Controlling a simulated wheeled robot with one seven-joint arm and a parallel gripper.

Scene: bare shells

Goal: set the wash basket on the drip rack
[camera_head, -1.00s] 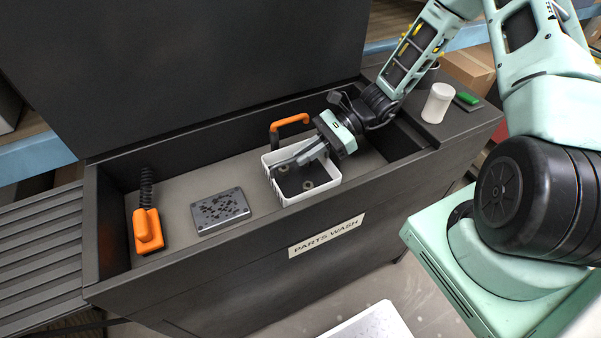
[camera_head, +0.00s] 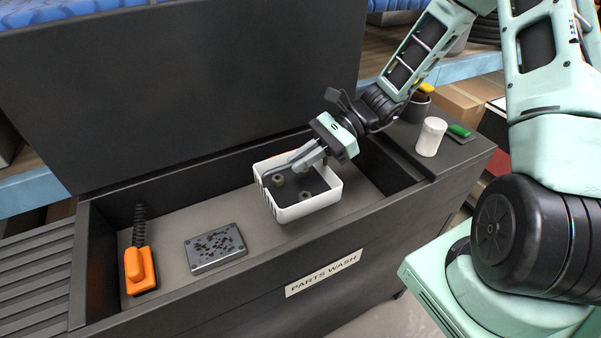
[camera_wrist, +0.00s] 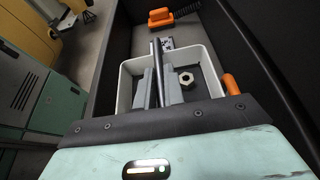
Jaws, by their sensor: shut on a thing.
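The wash basket (camera_head: 309,210) is a white open box with slots in its left side and several nut-like parts inside. It is held over the parts-wash tank's floor, seemingly a little raised. My gripper (camera_head: 301,160) reaches into it from the upper right. In the wrist view, my fingers (camera_wrist: 159,88) are closed on a thin dark bar inside the white basket walls (camera_wrist: 124,84). The slatted dark grey surface (camera_head: 32,285) at the left edge, beside the tank, looks like the drip rack; it is partly out of frame.
In the tank lie a speckled grey block (camera_head: 215,247) and an orange brush-like tool (camera_head: 140,270). An orange handle (camera_wrist: 231,84) shows beside the basket in the wrist view. The tank's front wall (camera_head: 220,293) and tall back panel border the space. A white cup (camera_head: 431,137) stands on the right ledge.

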